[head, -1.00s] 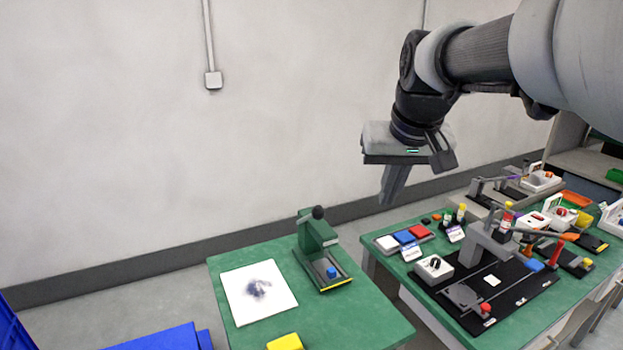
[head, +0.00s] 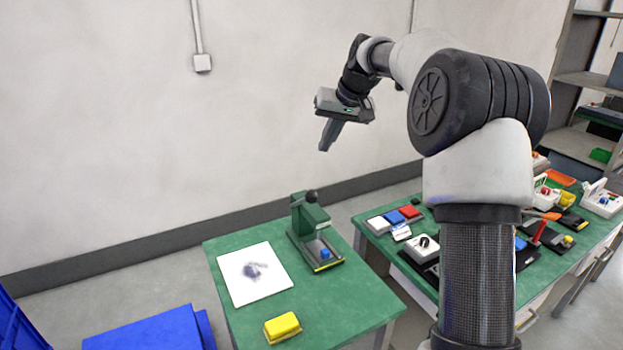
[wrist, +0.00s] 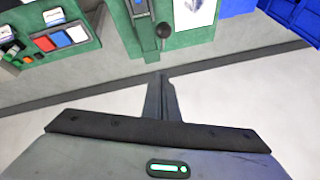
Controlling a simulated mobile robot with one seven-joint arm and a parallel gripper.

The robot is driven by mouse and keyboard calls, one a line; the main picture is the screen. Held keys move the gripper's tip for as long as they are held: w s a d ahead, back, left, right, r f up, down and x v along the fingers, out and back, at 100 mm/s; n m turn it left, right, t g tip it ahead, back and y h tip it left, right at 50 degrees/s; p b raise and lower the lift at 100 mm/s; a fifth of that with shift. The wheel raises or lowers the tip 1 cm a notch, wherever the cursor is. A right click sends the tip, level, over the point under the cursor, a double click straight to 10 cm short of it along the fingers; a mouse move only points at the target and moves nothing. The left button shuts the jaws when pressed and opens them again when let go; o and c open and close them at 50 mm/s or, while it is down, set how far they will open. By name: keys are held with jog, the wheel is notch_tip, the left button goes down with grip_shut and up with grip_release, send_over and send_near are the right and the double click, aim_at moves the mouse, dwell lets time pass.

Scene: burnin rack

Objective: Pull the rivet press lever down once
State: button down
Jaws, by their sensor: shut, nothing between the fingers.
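The rivet press (head: 310,233) is a green press standing on the small green table, with a blue round part at its base front. Its lever ends in a dark ball knob (head: 311,196) at the top. The lever knob also shows in the wrist view (wrist: 163,30), with the press (wrist: 140,15) beyond it. My gripper (head: 324,148) is shut and empty, pointing down, above the press and apart from it. In the wrist view its fingers (wrist: 160,78) are together, short of the knob.
A white sheet with a dark smudge (head: 236,293) and a yellow block (head: 282,327) lie on the same table. Blue bins (head: 150,330) stand at the lower left. A second green table (head: 383,242) at right carries coloured switches and fixtures, partly hidden by my arm.

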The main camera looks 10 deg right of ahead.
jog(key=shift+w+a+f, duration=0.2)
jog(key=shift+a+f, duration=0.3)
jog(key=shift+f, duration=1.4)
jog(key=shift+w+a+f, duration=0.15)
jog(key=shift+a+f, duration=0.3)
jog(key=shift+f, duration=1.4)
jog(key=shift+w+a+f, duration=0.2)
jog(key=shift+a+f, duration=0.3)
jog(key=shift+f, duration=1.4)
jog(key=shift+f, duration=0.15)
